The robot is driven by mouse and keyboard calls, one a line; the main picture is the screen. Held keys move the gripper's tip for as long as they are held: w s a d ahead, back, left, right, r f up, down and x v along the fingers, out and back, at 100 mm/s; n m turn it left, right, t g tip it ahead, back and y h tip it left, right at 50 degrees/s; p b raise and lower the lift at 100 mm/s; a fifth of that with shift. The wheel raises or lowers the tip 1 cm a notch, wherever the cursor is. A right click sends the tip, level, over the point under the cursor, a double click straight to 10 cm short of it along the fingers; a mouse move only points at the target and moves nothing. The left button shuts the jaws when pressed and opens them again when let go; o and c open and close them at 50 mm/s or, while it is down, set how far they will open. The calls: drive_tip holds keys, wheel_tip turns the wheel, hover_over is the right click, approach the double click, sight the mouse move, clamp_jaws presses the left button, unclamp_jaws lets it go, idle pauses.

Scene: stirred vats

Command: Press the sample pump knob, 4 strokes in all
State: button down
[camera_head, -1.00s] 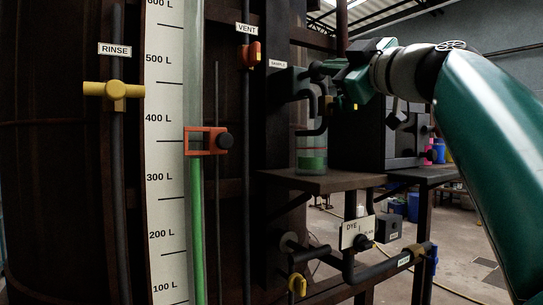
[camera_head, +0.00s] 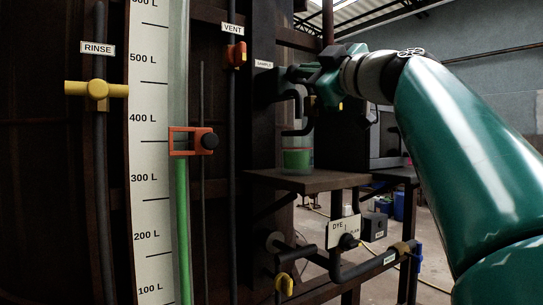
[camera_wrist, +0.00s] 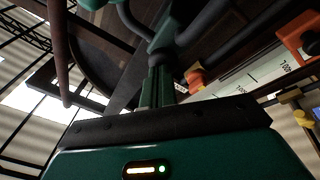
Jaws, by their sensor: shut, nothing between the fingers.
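The sample pump (camera_head: 284,84) is a dark body on the vat frame, beside the SAMPLE label (camera_head: 263,64), with a bent dark spout pipe below. My gripper (camera_head: 304,75) is shut and empty, right at the pump's top. Its fingers hide most of the knob, and I cannot tell how far down it is. In the wrist view my shut fingers (camera_wrist: 158,85) point at a dark knob and stem (camera_wrist: 160,57), seemingly touching it. Under the spout a clear jar (camera_head: 297,135) holds green liquid close to a red line.
The jar stands on a dark shelf (camera_head: 320,181). Left are the orange vent valve (camera_head: 236,54), the level gauge (camera_head: 150,150) with its orange slider (camera_head: 190,141), and the yellow rinse valve (camera_head: 97,89). Below is the DYE plate (camera_head: 343,231) with pipework.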

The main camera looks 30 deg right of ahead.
drive_tip(key=shift+s, duration=1.7)
drive_tip(key=shift+w, duration=1.8)
drive_tip(key=shift+s, duration=1.85)
drive_tip(key=s, duration=0.6)
drive_tip(key=shift+d, duration=0.15)
